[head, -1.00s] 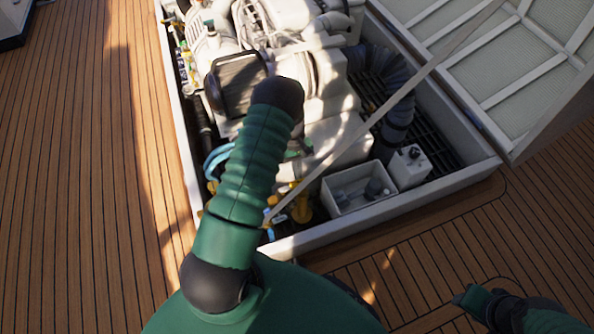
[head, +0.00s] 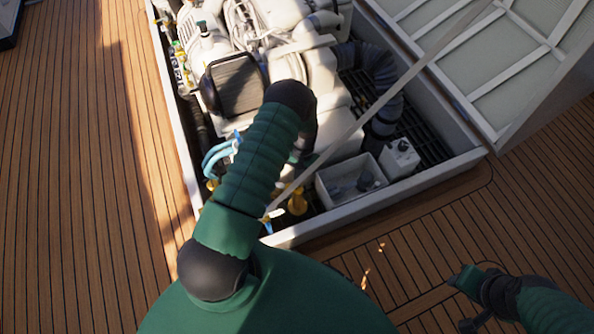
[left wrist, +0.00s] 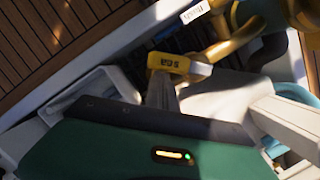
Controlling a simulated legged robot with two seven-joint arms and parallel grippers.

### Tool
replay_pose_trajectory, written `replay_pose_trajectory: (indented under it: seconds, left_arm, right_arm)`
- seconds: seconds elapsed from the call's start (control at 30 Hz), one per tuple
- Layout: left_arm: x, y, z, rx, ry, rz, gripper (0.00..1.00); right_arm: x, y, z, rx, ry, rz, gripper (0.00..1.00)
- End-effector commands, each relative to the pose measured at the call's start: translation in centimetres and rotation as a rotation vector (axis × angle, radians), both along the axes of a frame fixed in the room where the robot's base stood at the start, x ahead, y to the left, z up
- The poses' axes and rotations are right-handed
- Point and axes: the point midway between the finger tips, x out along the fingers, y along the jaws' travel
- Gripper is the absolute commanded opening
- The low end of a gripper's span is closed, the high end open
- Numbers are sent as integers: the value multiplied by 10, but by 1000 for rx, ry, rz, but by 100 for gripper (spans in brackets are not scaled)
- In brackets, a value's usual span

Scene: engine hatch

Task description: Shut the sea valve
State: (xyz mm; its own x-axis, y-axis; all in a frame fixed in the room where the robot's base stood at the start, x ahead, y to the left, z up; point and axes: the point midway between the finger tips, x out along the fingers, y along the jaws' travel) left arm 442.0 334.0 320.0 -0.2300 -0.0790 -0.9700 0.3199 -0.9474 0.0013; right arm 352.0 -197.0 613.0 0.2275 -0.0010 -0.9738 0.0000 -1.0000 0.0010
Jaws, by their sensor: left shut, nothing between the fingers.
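The sea valve's yellow lever (left wrist: 180,65), with a label reading SEA upside down, shows in the left wrist view. My left gripper (left wrist: 162,88) is shut and empty, its grey fingers close to the lever's labelled end; I cannot tell whether they touch. Brass-coloured pipework (left wrist: 235,42) lies beyond the lever. In the head view my left arm covers my left gripper and much of that corner of the hatch. Yellow fittings (head: 297,202) show beside the arm. My right gripper (head: 470,302) is at the lower right over the deck, away from the hatch; its jaw opening is unclear.
The white engine (head: 300,60) fills the hatch, with blue hoses (head: 215,158) at its left. A grey open box (head: 350,182) and a white container (head: 399,158) stand inside near the front. The pale hatch rim (head: 400,200) and a slanting strut (head: 390,95) bound the space.

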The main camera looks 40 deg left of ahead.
Motion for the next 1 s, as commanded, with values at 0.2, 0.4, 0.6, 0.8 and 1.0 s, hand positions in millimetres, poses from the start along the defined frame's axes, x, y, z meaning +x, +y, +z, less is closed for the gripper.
replay_pose_trajectory:
  seconds: [0.2, 0.4, 0.6, 0.8, 1.0]
  left_arm:
    - [-14, -11, 4, -3, 6, -204, 0]
    - [-26, -17, 4, -3, 7, -394, 0]
    - [-38, -21, 3, -3, 8, -569, 0]
    - [-48, -23, 2, -3, 6, -710, 0]
    - [-54, -22, 1, -2, 4, -801, 0]
  right_arm:
    - [0, 0, 22, 0, 0, 0, 36]
    - [0, 0, 38, 0, 0, 0, 36]
    - [0, 0, 52, 0, 0, 0, 36]
    - [0, 0, 62, 0, 0, 0, 36]
    - [0, 0, 68, 0, 0, 0, 36]
